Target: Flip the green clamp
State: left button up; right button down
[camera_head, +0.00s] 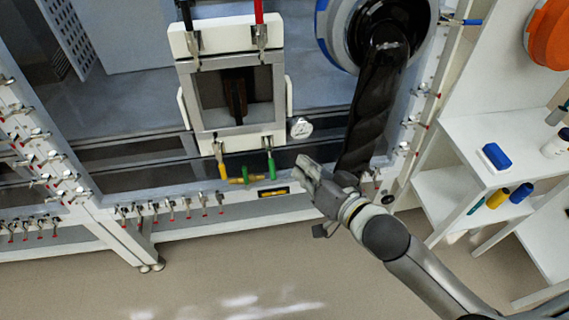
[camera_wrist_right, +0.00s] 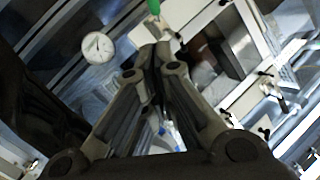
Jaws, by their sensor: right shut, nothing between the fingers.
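The green clamp (camera_head: 270,160) is at the lower right corner of the square white-framed door, with its green handle hanging down. Its green tip (camera_wrist_right: 154,7) shows at the top edge of the right wrist view, just beyond my fingertips. My right gripper (camera_head: 304,163) is to the right of the green handle, apart from it in the head view. Its fingers (camera_wrist_right: 154,50) are together with nothing between them. My left gripper is not in view.
A yellow-handled clamp (camera_head: 222,171) hangs left of the green one; black (camera_head: 187,17) and red (camera_head: 259,14) handles stand up at the door's top. A round gauge (camera_head: 300,128) sits close above my right gripper. A black glove (camera_head: 372,110) hangs just right of it.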

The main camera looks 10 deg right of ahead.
aim_at(272, 166)
jog(key=w+a+f, duration=0.3)
jog(key=w, duration=0.1)
jog(key=shift+w+a+f+p, duration=0.2)
jog(key=shift+a+f+p, duration=0.15)
jog(key=shift+f+p, duration=0.1)
notch_tip(272, 166, down, 6)
jog(key=w+n+t+y+b, duration=0.2)
jog(key=t+b, duration=0.3)
jog(key=b, duration=0.8)
jog(key=shift+w, duration=0.25)
dwell(0.5)
jog(key=shift+f, duration=0.2)
